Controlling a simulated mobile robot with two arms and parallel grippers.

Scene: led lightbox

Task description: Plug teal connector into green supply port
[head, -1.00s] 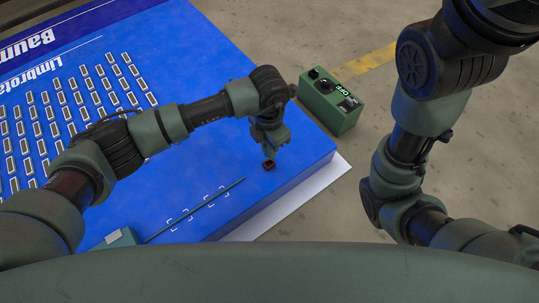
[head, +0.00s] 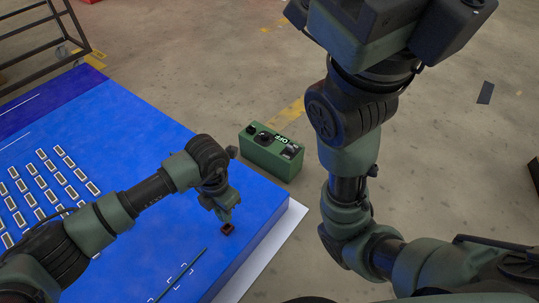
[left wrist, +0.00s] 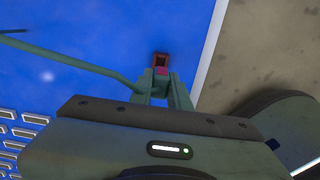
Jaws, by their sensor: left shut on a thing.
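My left gripper (head: 226,216) is shut above the blue panel, near its front right corner. In the left wrist view its fingers (left wrist: 161,88) close on a small piece with a magenta patch, taken to be the teal connector (left wrist: 162,71); the fingers hide most of it. A dark red, hollow piece (left wrist: 161,58) shows just past the fingertips; I cannot tell whether it is joined to the connector. It also shows in the head view (head: 228,229). A teal cable-like strand (left wrist: 80,64) runs left from the gripper. The green supply box (head: 271,153) stands beyond the panel; its port is not distinct.
The blue panel (head: 150,150) carries rows of small pale modules at left. A thin teal strip (head: 182,276) lies near its front edge. A white sheet (head: 262,252) edges the panel. Open concrete floor (head: 440,160) lies right. A dark rack (head: 30,50) stands far left.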

